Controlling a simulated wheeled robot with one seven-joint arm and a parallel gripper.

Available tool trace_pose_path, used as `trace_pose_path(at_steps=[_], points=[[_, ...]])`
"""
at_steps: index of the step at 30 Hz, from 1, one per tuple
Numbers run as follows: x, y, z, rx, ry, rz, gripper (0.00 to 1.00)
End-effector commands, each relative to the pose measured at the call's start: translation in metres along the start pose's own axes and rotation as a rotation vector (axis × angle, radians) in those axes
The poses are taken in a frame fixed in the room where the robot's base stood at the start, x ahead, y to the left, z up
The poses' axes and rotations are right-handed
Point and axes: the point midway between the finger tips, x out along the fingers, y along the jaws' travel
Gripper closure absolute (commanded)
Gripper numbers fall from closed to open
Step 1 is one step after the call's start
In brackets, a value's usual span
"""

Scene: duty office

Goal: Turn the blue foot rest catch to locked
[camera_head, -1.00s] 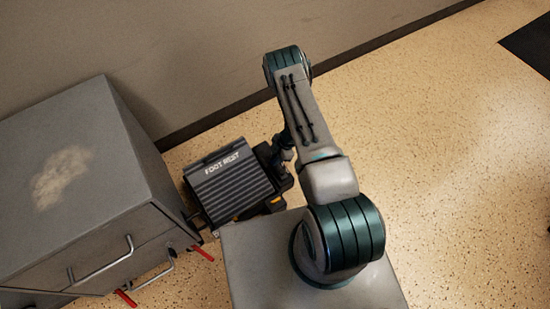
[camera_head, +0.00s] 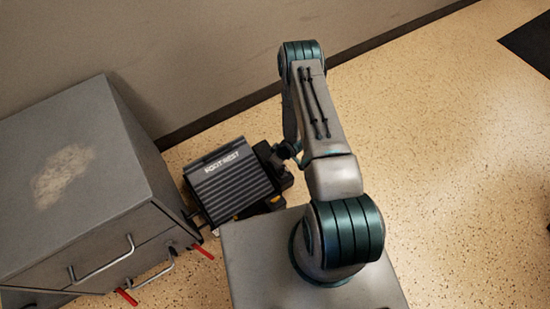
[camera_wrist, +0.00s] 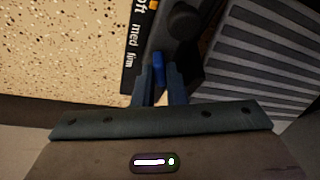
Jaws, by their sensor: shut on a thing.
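The foot rest (camera_head: 232,182) is a dark ribbed box with its name in white on top. It stands on the floor beside the grey cabinet, and its ribbed top also shows in the wrist view (camera_wrist: 265,60). The blue catch (camera_wrist: 158,68) is a small blue lever on the dark side part of the foot rest. My gripper (camera_wrist: 159,76) is shut on the blue catch, with one finger on each side. The fingers hide part of the catch. In the head view the catch cannot be made out.
A label strip (camera_wrist: 137,45) reading med and firm runs beside the catch. The grey cabinet (camera_head: 120,190) with handles and red levers (camera_head: 203,251) stands left of the foot rest. The wall (camera_head: 200,60) is behind. Speckled floor (camera_head: 450,160) is clear to the right.

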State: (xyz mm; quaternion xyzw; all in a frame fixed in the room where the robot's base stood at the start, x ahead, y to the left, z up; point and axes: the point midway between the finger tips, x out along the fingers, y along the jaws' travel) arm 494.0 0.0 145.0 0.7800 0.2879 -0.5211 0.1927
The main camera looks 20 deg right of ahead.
Motion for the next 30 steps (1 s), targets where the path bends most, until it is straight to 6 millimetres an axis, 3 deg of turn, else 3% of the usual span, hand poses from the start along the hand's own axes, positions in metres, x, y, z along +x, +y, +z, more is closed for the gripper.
trace_pose_path(at_steps=[15, 30], points=[[0.0009, -0.0032, 0.0007, 0.311, -0.003, 0.127, 1.0], [0.001, -0.0031, 0.0008, 0.369, -0.003, 0.151, 1.0]])
